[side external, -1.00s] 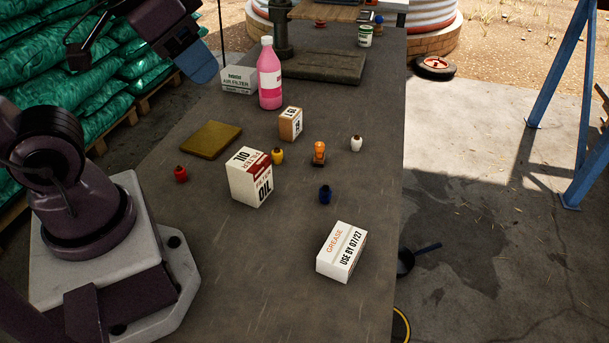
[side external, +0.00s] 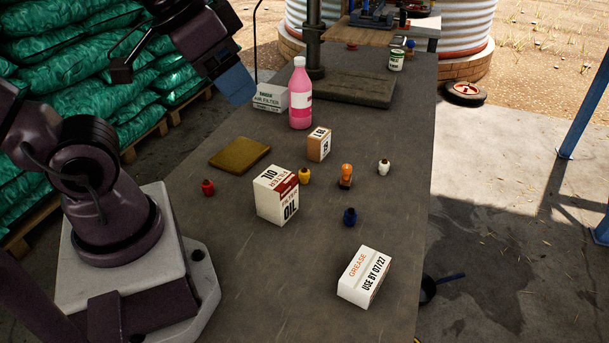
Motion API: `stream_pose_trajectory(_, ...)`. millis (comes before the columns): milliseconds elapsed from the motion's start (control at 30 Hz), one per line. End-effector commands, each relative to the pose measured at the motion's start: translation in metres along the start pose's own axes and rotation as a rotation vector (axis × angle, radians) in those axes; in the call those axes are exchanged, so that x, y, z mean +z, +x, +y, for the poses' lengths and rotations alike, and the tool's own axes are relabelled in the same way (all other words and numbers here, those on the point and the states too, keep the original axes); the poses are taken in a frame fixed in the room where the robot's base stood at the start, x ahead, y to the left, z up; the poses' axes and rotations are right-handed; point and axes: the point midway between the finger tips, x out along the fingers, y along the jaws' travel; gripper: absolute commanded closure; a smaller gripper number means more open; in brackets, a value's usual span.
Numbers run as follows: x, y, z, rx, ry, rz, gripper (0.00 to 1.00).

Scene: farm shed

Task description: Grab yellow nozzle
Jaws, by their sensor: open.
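The yellow nozzle (side external: 304,176) is small with a dark top and stands upright on the grey bench, just behind and to the right of the white and red oil filter box (side external: 277,196). The box hides a little of its left side. My gripper (side external: 237,86) is at the upper left, raised above the bench's left edge, with blue fingers pointing down and to the right. It is open and well apart from the nozzle. The gap between its fingers cannot be made out.
A pink bottle (side external: 300,94) stands behind. A grease box (side external: 365,276) lies in front.

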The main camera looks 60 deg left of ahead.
Motion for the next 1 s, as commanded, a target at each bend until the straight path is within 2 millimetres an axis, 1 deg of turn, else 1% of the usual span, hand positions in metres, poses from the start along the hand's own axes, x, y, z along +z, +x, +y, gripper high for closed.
stream_pose_trajectory(200,-0.004,0.004,-0.002,-0.015,0.028,-0.033,0.4)
stream_pose_trajectory(267,-0.009,0.01,-0.005,-0.031,0.061,-0.072,0.4)
stream_pose_trajectory(367,-0.02,0.026,-0.012,-0.075,0.15,-0.171,0.4)
stream_pose_trajectory(467,-0.034,0.048,-0.022,-0.127,0.265,-0.289,0.4)
stream_pose_trajectory(667,-0.056,0.102,-0.039,-0.229,0.512,-0.525,0.4)
stream_pose_trajectory(767,-0.064,0.133,-0.046,-0.277,0.643,-0.641,0.4)
stream_pose_trajectory(800,-0.066,0.147,-0.049,-0.296,0.697,-0.688,0.4)
stream_pose_trajectory(867,-0.068,0.167,-0.052,-0.323,0.78,-0.758,0.4)
stream_pose_trajectory(900,-0.069,0.181,-0.055,-0.342,0.834,-0.805,0.4)
stream_pose_trajectory(967,-0.07,0.203,-0.059,-0.369,0.919,-0.874,0.4)
stream_pose_trajectory(1000,-0.069,0.218,-0.061,-0.388,0.976,-0.921,0.4)
